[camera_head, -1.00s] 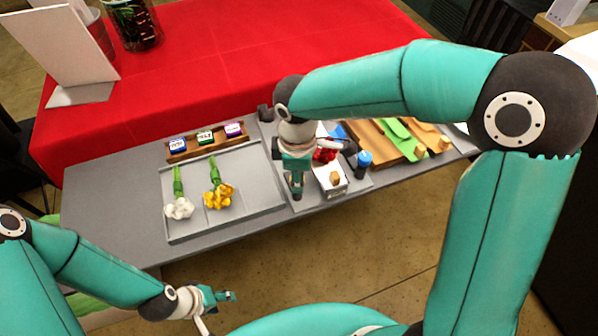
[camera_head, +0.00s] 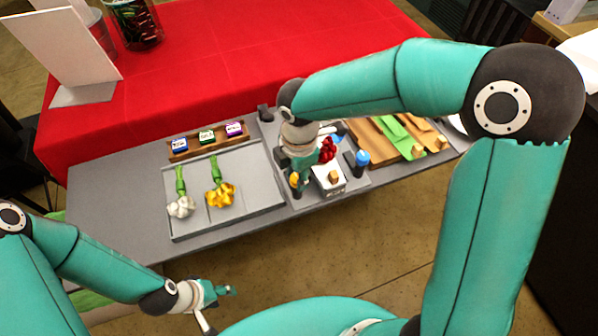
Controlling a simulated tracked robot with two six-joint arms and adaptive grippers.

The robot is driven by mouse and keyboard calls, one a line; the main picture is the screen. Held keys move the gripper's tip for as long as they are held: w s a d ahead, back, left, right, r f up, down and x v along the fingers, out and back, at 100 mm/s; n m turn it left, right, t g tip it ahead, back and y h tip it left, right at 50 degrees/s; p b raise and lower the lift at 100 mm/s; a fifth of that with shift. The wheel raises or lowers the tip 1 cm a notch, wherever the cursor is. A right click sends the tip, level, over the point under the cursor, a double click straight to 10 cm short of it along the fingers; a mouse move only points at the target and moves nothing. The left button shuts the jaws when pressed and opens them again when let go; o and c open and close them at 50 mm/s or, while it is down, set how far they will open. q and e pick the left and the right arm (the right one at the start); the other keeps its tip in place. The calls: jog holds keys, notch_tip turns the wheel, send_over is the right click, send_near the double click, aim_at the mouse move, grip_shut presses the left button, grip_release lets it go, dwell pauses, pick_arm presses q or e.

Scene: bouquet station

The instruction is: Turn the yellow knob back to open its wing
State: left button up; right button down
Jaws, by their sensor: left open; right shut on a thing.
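The yellow knob (camera_head: 294,179) shows as a small yellow patch at my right gripper (camera_head: 297,188), on the grey station board. My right gripper points down there and is shut on it; its fingers hide most of the knob. I cannot make out the wing. Right beside the gripper stands a white box (camera_head: 329,181) with a tan block on it and red flowers (camera_head: 327,150) behind. My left gripper (camera_head: 226,291) is open and empty, low in the picture, off the table's front edge.
A grey tray (camera_head: 262,192) holds white flowers (camera_head: 181,207) and yellow flowers (camera_head: 220,194). A wooden rack (camera_head: 190,152) with small labelled blocks lies behind it. A blue-capped bottle (camera_head: 362,160) and green and tan boards (camera_head: 405,141) are to the right.

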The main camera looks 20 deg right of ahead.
jog(key=c, duration=0.8)
grip_release()
jog(key=shift+r, duration=0.15)
notch_tip(320, 180, up, 12)
jog(key=shift+s+f, duration=0.2)
